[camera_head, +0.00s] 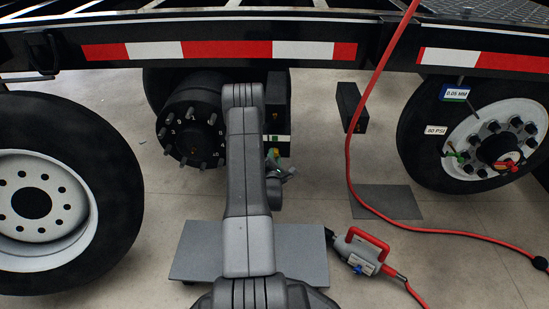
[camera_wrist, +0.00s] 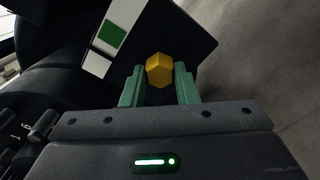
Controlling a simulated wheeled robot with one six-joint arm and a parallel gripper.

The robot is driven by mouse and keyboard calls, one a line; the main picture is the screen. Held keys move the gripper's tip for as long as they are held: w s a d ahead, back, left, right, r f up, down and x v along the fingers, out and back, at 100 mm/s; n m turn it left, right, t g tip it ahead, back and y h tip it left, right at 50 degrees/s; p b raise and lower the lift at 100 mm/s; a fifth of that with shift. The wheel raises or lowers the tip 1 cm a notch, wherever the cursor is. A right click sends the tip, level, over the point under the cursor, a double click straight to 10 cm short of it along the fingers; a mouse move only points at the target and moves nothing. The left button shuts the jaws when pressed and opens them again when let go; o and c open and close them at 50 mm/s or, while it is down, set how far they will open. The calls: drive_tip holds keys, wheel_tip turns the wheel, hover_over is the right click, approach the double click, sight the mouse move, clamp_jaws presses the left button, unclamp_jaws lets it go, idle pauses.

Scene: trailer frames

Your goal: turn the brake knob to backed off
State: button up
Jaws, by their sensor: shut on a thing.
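The brake knob (camera_wrist: 159,70) is a yellow, faceted piece at the top middle of the wrist view. It sits by a dark box (camera_wrist: 150,30) that bears a green patch (camera_wrist: 113,34) between white patches. My gripper (camera_wrist: 160,84) has its two green fingers on either side of the knob and is shut on it. In the head view my gripper (camera_head: 273,156) is beside the hub, at the dark box (camera_head: 278,95), partly hidden by my arm. I cannot tell which setting the knob points to.
A black numbered hub (camera_head: 190,130) with studs stands left of my arm. Wheels stand at left (camera_head: 60,190) and right (camera_head: 490,140). A red hose (camera_head: 350,150) hangs at right, and a red-handled tool (camera_head: 362,250) lies near a grey plate (camera_head: 305,250).

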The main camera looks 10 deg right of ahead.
drive_tip(key=n, duration=0.6)
drive_tip(key=shift+n, duration=0.3)
idle(0.5)
drive_tip(key=o, duration=1)
drive_tip(key=p+v, duration=0.3)
drive_tip(key=v, duration=1)
drive_tip(key=shift+s+p, duration=0.35)
drive_tip(key=shift+s, duration=0.05)
